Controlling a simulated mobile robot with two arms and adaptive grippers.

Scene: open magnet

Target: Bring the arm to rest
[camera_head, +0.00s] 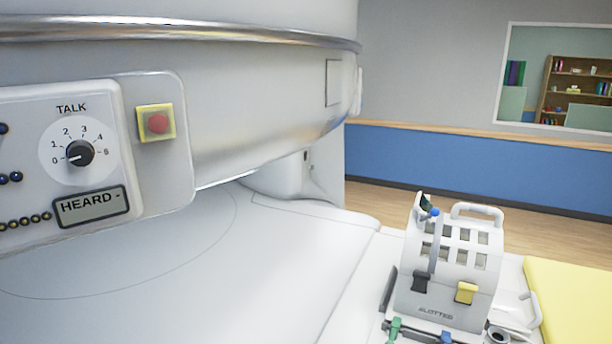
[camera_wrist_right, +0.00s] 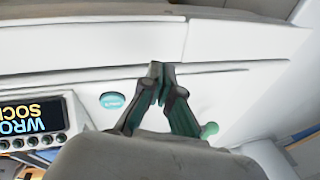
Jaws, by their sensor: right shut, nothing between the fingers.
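My right gripper (camera_wrist_right: 161,82) shows in the right wrist view, its dark green-grey fingers together with nothing between them. It points at a white panel (camera_wrist_right: 225,60) of the machine. A round teal button (camera_wrist_right: 113,101) is to the left of the fingertips, and a small green knob (camera_wrist_right: 209,130) is to their right. Neither gripper shows in the head view. The left gripper is in no view. I cannot tell from the wrist view how far the fingertips are from the panel.
The head view shows the large white magnet (camera_head: 230,100) with a TALK dial (camera_head: 80,153) and a red button (camera_head: 157,123). A slotted white holder (camera_head: 447,262) stands at the lower right beside a yellow pad (camera_head: 575,290). The wrist view has a dark text display (camera_wrist_right: 35,118) at left.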

